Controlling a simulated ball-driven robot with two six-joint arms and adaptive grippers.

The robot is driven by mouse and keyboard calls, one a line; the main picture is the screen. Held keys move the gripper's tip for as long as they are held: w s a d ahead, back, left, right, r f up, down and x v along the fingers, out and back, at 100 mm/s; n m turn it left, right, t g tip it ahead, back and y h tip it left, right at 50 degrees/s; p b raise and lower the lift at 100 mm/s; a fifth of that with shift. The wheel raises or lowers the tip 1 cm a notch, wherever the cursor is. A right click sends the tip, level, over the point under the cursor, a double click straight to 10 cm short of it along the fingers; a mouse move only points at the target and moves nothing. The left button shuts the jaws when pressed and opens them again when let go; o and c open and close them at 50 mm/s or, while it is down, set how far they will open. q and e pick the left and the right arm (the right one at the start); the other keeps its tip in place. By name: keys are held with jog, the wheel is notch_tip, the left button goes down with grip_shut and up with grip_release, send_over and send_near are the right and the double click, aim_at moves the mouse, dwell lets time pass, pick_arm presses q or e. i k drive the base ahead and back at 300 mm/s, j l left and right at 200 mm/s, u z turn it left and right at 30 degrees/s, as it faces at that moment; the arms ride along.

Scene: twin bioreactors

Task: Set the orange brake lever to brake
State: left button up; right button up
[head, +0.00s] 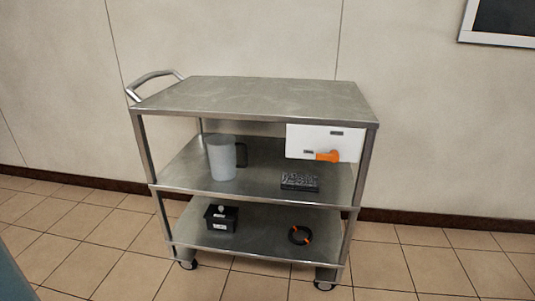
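The orange brake lever (328,156) is on a white panel (310,140) at the right of the cart's front, just under the top shelf. Its wide round end is at the right and its narrower part points left, roughly level. Small dark labels sit at the panel's upper right and left of the lever; their text is too small to read. The panel is fixed to a steel three-shelf cart (260,95). Neither of my grippers shows in the head view.
The top shelf is bare. The middle shelf holds a pale jug (221,158) and a dark rack (300,182). The bottom shelf holds a black box (221,218) and a dark coil (299,236). Tiled floor (400,270) in front is clear; a wall stands behind.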

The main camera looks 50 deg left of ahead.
aim_at(333, 156)
jog(key=u, duration=1.1)
